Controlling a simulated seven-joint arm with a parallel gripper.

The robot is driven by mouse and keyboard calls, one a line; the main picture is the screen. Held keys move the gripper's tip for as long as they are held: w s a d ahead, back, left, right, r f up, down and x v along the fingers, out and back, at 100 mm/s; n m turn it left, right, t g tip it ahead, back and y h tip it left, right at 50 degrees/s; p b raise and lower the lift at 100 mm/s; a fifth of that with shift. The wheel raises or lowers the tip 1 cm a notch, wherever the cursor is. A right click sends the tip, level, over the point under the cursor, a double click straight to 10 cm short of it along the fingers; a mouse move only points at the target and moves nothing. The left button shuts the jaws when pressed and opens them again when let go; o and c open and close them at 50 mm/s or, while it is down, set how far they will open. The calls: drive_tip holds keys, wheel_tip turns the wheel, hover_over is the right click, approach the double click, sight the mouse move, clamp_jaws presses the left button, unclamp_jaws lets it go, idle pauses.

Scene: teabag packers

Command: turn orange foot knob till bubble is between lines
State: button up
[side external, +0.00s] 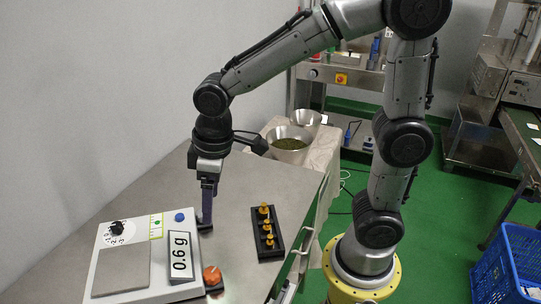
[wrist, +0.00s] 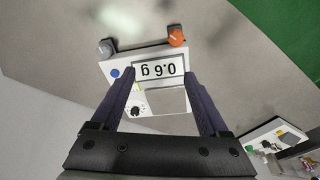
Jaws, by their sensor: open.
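The white scale (side external: 140,284) stands on the steel table, with a "0.6 g" display (side external: 180,257). Its orange foot knob (side external: 212,275) is at the near right corner; it also shows at the top of the wrist view (wrist: 176,37). A small yellow-edged level (side external: 156,226) with a green spot lies on the scale's top; the bubble's place between the lines is too small to tell. My gripper (side external: 207,224) points down beside the scale's far right corner, apart from the orange knob. In the wrist view my gripper (wrist: 161,74) is open and empty, its fingers spread across the scale.
A grey foot knob (wrist: 105,46) is at the scale's other corner, and a blue knob (side external: 180,217) sits on top. A black dial (side external: 117,228) is at the left. A black rack (side external: 267,246) with several yellow pieces stands to the right. Bare table lies between rack and scale.

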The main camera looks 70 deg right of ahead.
drive_tip(key=s+d+r+m+t, duration=0.3)
drive_tip(key=s+d+r, duration=0.4)
drive_tip(key=s+d, duration=0.1)
drive_tip(key=shift+s+r+t, duration=0.25)
drive_tip(key=shift+s+t, duration=0.05)
drive_tip(key=shift+s, duration=0.4)
drive_tip(key=n+g, duration=0.5)
drive_tip(key=n, duration=0.1)
hover_over(211, 273)
wheel_tip(211, 273, down, 14)
wheel_tip(211, 273, down, 13)
drive_tip(key=shift+r, duration=0.1)
